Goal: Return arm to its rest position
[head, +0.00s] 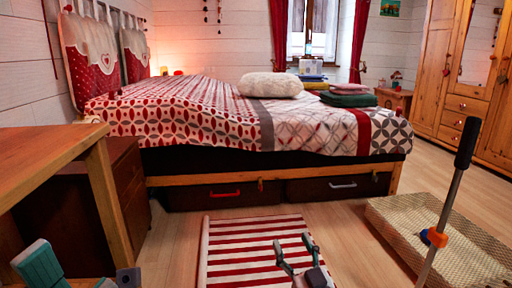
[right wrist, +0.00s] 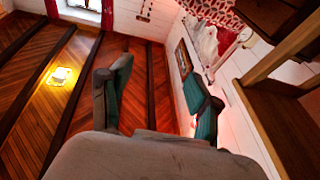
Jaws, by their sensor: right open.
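My right gripper (head: 293,241) is at the bottom centre of the head view, over the red-and-white striped rug. Its two fingers stand apart with nothing between them. In the right wrist view its fingers (right wrist: 160,75) are also spread and empty, with teal inner pads. That view is tilted and shows a wooden plank surface and a white wall beyond the fingers. Part of what looks like my left gripper (head: 75,274), with teal and dark parts, shows at the bottom left of the head view. It is mostly cut off, so its opening cannot be judged.
A bed (head: 212,106) with a patterned cover stands ahead. A wooden table (head: 50,155) is close on the left. The striped rug (head: 225,250) lies on the floor. A pole with a black handle (head: 467,143) stands beside a woven mat (head: 400,227) at right.

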